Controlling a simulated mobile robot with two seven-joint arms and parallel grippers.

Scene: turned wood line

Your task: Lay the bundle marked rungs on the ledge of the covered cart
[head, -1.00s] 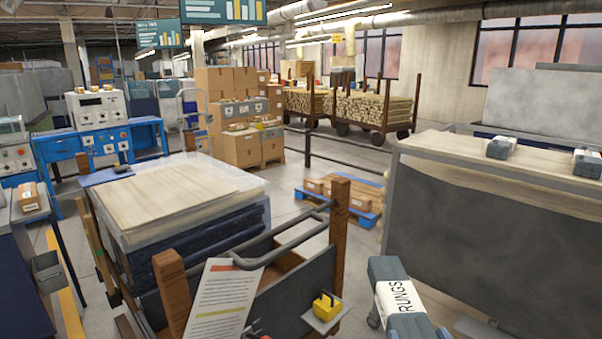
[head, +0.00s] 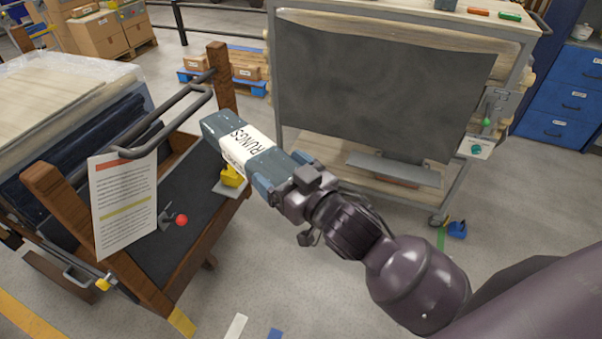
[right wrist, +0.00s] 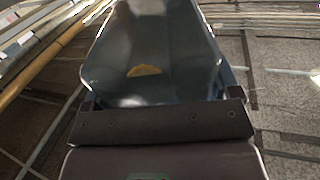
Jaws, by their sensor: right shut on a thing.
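The bundle marked RUNGS (head: 230,140) is a long blue-grey packet with a white label band. My right gripper (head: 283,183) is shut on its near end and holds it in the air, its far end pointing up and left. In the right wrist view the bundle (right wrist: 155,55) fills the space ahead of the gripper. A cart with a grey sheet hanging over its side (head: 380,85) stands beyond and right of the bundle. A flat grey ledge (head: 395,169) juts out low on this side, apart from the bundle. My left gripper is not in view.
A wooden-posted cart (head: 190,215) with a notice sheet (head: 124,200) and a yellow block (head: 232,176) stands left, close to the bundle in the picture. A plastic-wrapped stack (head: 70,90) is behind it. Grey floor (head: 330,250) is open below the covered cart. Blue drawers (head: 562,95) stand right.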

